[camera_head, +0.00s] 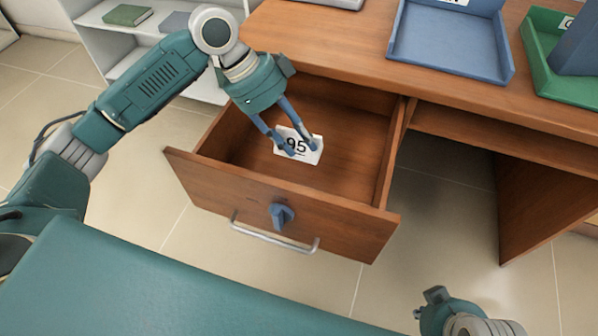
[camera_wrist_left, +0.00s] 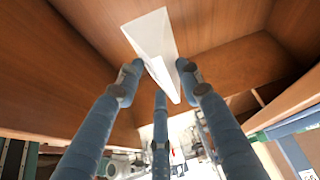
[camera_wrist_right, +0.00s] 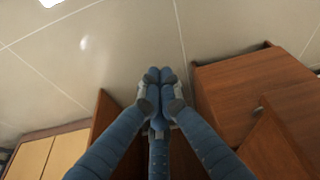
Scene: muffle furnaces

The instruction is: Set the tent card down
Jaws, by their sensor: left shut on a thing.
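The white tent card (camera_head: 307,157), with "95" in dark print, is inside the open drawer (camera_head: 345,175). My left gripper (camera_head: 296,148) reaches down into the drawer and is shut on the card. In the left wrist view the folded card (camera_wrist_left: 155,50) is between the fingertips, with its white inner side showing and the drawer's wood around it. I cannot tell whether the card touches the drawer floor. My right gripper (camera_wrist_right: 158,85) is shut with nothing visible in it, over the floor away from the drawer.
On the desk (camera_head: 340,50) are a blue tray (camera_head: 450,62) and a green tray (camera_head: 570,90). A white shelf (camera_head: 95,25) with a green book (camera_head: 128,15) stands behind. The drawer's right side is clear.

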